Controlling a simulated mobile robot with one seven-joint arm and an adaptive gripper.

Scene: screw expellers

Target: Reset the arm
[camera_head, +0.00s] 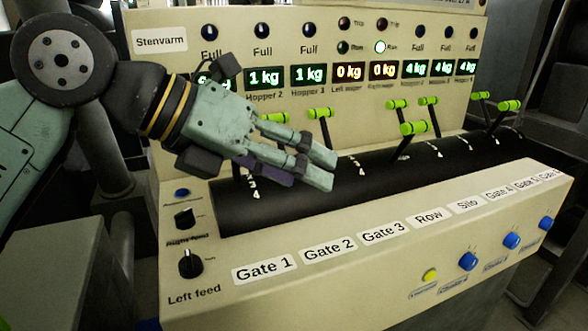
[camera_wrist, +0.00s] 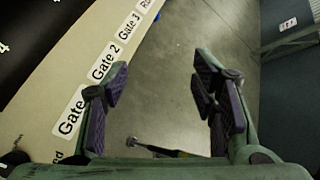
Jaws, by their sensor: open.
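My gripper (camera_head: 325,170) is in front of the left part of the control panel in the head view, reaching right over the black lever drum. My arm comes in from the upper left and hides part of the panel and the levers near Gate 1.
The cream control panel (camera_head: 400,235) carries green-handled levers, such as one lever (camera_head: 413,127) near the middle. Knobs, including the Left feed knob (camera_head: 190,263), and blue buttons (camera_head: 468,261) are on its front. Clear floor (camera_wrist: 175,60) shows in the wrist view.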

